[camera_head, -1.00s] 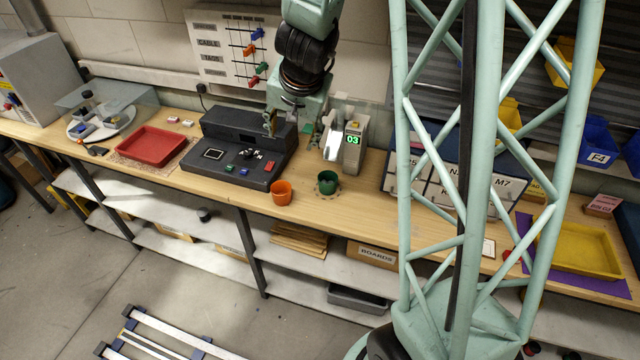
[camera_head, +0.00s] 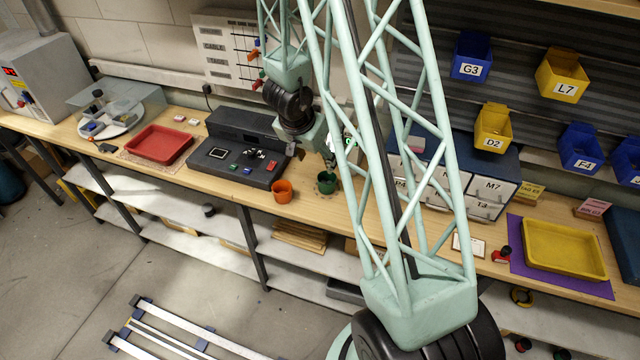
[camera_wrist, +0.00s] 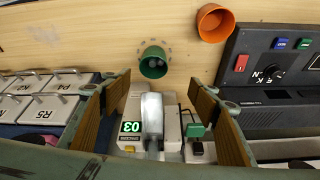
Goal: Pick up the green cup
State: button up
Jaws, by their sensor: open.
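The green cup (camera_head: 327,182) stands on the wooden bench, just right of the orange cup (camera_head: 282,191). In the wrist view the green cup (camera_wrist: 153,63) is above the gap between my fingers, apart from them, with the orange cup (camera_wrist: 215,23) to its right. My gripper (camera_wrist: 157,88) is open and empty, its two fingers wide apart. In the head view my gripper (camera_head: 312,150) is above and behind the green cup, partly hidden by my own arm. The white device with a green 03 display (camera_wrist: 140,125) shows between the fingers.
A black control panel (camera_head: 240,160) and a red tray (camera_head: 160,144) lie to the left. A drawer cabinet (camera_wrist: 40,100) stands on the device's other side. A yellow tray (camera_head: 563,248) is at the far right. Bench wood in front of the cups is clear.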

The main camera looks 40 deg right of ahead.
jog(key=shift+s+d+f+g, duration=0.35)
jog(key=shift+s+f, duration=0.15)
jog(key=shift+f, duration=0.1)
jog(key=b, duration=0.1)
send_near(329, 182)
jog(key=shift+s+f, duration=0.1)
jog(key=shift+f, duration=0.6)
jog(key=shift+f, duration=0.1)
dwell(0.4)
jog(key=shift+x, duration=2.45)
jog(key=shift+d, duration=0.15)
jog(key=shift+c, duration=0.9)
